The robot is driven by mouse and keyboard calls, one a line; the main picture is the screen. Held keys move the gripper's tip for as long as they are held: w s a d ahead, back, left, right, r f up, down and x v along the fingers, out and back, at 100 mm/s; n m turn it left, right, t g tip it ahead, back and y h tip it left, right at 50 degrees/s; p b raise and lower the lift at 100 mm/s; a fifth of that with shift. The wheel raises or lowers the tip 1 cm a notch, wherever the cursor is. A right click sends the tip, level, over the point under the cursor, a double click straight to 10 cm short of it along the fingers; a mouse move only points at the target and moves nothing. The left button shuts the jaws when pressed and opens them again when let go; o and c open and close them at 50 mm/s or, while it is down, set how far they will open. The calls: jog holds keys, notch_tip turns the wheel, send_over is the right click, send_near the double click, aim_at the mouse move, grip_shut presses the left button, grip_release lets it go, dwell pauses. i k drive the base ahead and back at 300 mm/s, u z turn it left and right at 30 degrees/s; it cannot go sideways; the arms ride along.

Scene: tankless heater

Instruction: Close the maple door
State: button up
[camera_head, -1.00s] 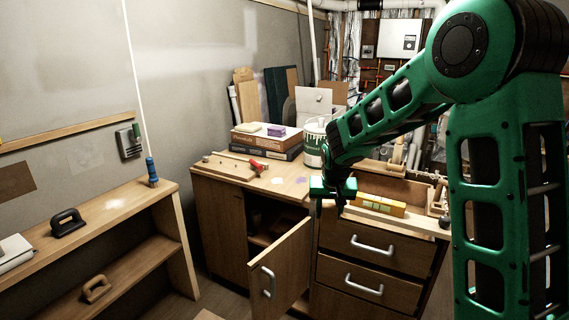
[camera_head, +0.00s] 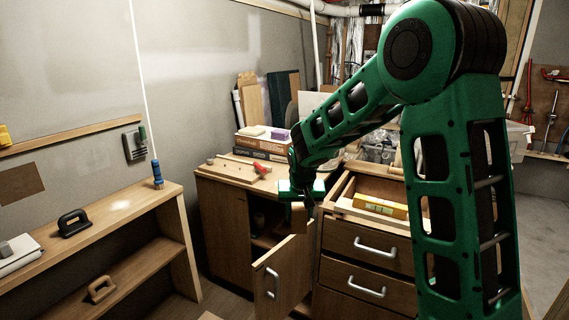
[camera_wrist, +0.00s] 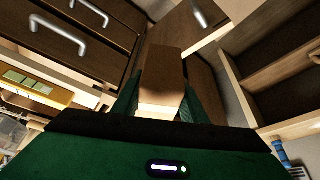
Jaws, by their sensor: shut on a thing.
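The maple door (camera_head: 292,268) stands open from the low wooden cabinet (camera_head: 223,232), with a pale handle (camera_head: 272,283) on its face. My gripper (camera_head: 301,204) is just above the door's upper edge, in front of the cabinet opening. It is shut on a brown wooden block (camera_wrist: 162,70), which shows between the fingers in the wrist view and hangs below the gripper in the head view. The door also shows beyond the block in the wrist view. I cannot tell whether block and door touch.
A drawer unit (camera_head: 365,268) with pale handles stands right of the door. Above it, an open wooden compartment holds a yellow object (camera_head: 380,206). A wooden shelf (camera_head: 115,225) with a black-handled tool (camera_head: 73,223) stands at left. Boxes (camera_head: 262,146) lie on the cabinet top.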

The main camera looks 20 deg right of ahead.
aim_at(282, 276)
jog(key=z, duration=0.05)
jog(key=i, duration=1.45)
